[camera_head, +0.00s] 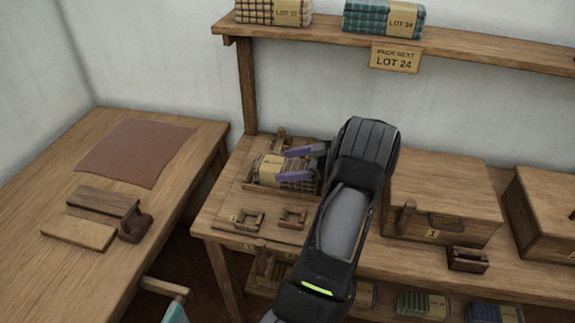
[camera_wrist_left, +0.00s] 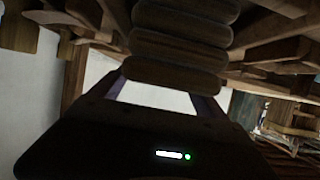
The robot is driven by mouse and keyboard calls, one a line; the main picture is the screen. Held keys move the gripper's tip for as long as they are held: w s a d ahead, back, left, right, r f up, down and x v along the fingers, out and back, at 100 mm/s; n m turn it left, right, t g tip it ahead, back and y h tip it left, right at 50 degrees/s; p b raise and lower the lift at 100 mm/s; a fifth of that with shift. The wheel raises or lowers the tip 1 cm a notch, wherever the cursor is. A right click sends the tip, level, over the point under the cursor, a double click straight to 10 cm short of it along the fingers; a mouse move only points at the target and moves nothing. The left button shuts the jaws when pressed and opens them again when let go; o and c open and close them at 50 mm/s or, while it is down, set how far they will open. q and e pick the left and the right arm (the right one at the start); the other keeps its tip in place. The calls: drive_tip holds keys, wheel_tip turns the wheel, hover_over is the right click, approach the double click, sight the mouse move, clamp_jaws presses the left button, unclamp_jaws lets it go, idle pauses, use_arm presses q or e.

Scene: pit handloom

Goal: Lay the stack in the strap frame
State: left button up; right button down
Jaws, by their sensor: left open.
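A stack of folded brown-and-tan checked cloth (camera_head: 268,171) with a pale paper band lies in the wooden strap frame (camera_head: 278,193) on the bench. My left gripper (camera_head: 298,164) is open, its two purple fingers at the stack's right end, over or beside its upper part. I cannot tell whether they touch it. In the left wrist view the fingers (camera_wrist_left: 160,97) are spread, with the rounded folds of the stack (camera_wrist_left: 178,45) close beyond them. My left forearm hides the frame's right side. My right gripper is not in view.
A shelf (camera_head: 480,44) above holds a checked stack (camera_head: 255,12) and a teal stack (camera_head: 383,20); a sign (camera_head: 395,58) reads LOT 24. Wooden cleats (camera_head: 248,219) lie before the frame. Chests (camera_head: 445,195) stand right. A side table (camera_head: 50,205) holds wooden blocks.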

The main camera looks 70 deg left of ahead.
use_arm(q)
drive_tip(key=p+v, duration=0.1)
drive_tip(key=v, duration=0.6)
idle(0.5)
